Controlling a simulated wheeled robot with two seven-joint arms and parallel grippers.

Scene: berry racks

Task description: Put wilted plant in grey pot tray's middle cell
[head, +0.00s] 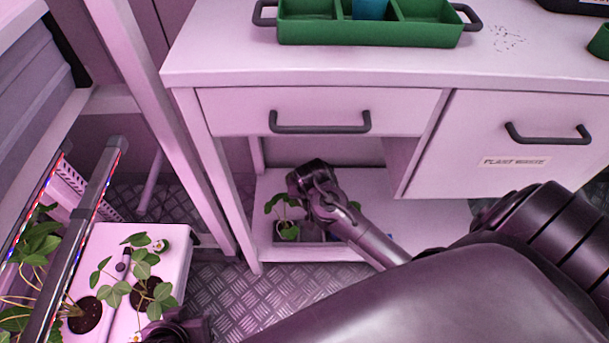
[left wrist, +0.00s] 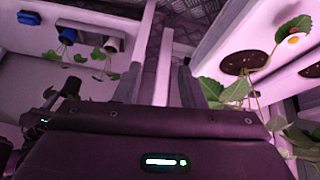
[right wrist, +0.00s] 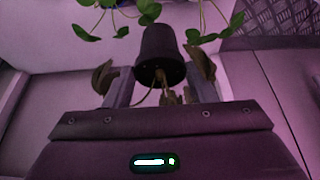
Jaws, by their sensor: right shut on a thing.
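The wilted plant's black pot (right wrist: 160,55) is between the fingers of my right gripper (right wrist: 158,85) in the right wrist view, with brownish drooping leaves beside the fingers. In the head view my right gripper (head: 308,178) is inside the open lower shelf, over the dark tray (head: 312,238). A green potted plant (head: 287,228) stands at the tray's left; more green leaves show right of the gripper. My gripper and arm hide the tray's middle and the held pot. My left gripper (left wrist: 158,85) is empty, fingers apart, near the white planter at lower left in the head view.
The white planter (head: 175,238) holds leafy plants in soil holes. Beside it are a rack post and light bar (head: 85,235). Above the shelf are a closed drawer (head: 318,112) and a green divided tray (head: 330,30) on the counter. A labelled door (head: 520,140) is at right.

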